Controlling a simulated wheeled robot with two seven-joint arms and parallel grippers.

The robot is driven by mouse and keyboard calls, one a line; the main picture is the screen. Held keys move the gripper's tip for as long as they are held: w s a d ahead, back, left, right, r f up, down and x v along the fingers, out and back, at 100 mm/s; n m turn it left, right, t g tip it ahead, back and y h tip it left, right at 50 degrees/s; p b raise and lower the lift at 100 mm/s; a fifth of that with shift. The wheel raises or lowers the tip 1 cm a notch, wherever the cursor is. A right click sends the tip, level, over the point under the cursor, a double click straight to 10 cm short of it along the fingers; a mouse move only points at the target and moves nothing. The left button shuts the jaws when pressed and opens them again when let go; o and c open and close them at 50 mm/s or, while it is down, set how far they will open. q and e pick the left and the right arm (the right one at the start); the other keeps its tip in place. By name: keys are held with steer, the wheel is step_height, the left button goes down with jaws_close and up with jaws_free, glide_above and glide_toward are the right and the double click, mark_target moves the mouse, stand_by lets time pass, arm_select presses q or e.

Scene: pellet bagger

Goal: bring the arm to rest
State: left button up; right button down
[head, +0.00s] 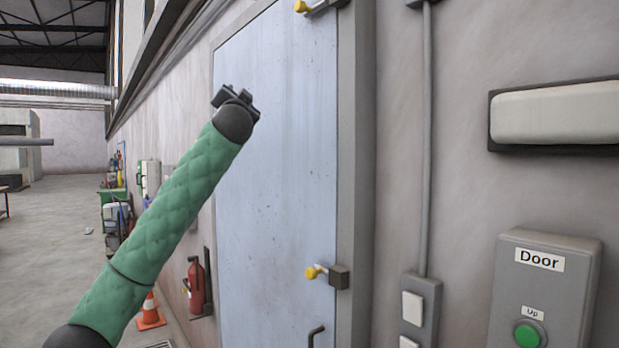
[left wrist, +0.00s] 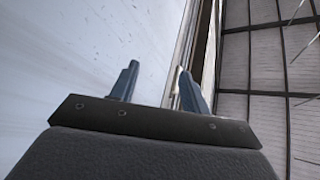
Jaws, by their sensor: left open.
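My left arm (head: 165,210), in a green quilted sleeve, reaches up from the lower left in the head view. My left gripper (head: 235,98) is at its upper end, in front of the pale blue door (head: 280,160); the gap to the door cannot be judged. In the left wrist view the gripper (left wrist: 158,68) has its two blue-grey fingers apart with nothing between them. The door surface (left wrist: 60,60) fills the left of that view. My right gripper is in neither view.
A grey "Door" control box (head: 548,290) with a green Up button is on the right wall. A fire extinguisher (head: 196,285) and orange cone (head: 150,312) stand lower left. Open floor (head: 55,250) lies far left.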

arm_select(q)
steer(key=w+f+n+g+h, duration=0.1)
steer(key=w+f+g, duration=0.25)
steer(key=f, duration=1.75)
steer(key=w+f+g+h, duration=0.2)
steer(key=w+f+g, duration=0.15)
steer(key=f, duration=1.75)
steer(key=s+f+n+g, duration=0.1)
steer(key=s+f+g, duration=0.35)
steer(key=f, duration=1.45)
steer(key=s+f+n+g, duration=0.1)
steer(key=s+f, duration=0.6)
steer(key=f, duration=1.3)
steer(key=s+f+g, duration=0.2)
steer(key=s+f, duration=1)
steer(key=f, duration=0.2)
steer(key=s+f+g, duration=0.2)
steer(key=s+f, duration=0.9)
steer(key=f, duration=0.4)
steer(key=s+f+g, duration=0.1)
steer(key=s+f, duration=0.5)
steer(key=s, duration=0.5)
steer(key=s+f+g, duration=0.2)
steer(key=s+f, duration=0.4)
steer(key=s, duration=0.6)
steer(key=s+d+f+n+g+h, duration=0.1)
steer(key=s+f, duration=0.5)
steer(key=s, duration=0.6)
steer(key=shift+s+g, duration=0.15)
steer(key=shift+g, duration=0.6)
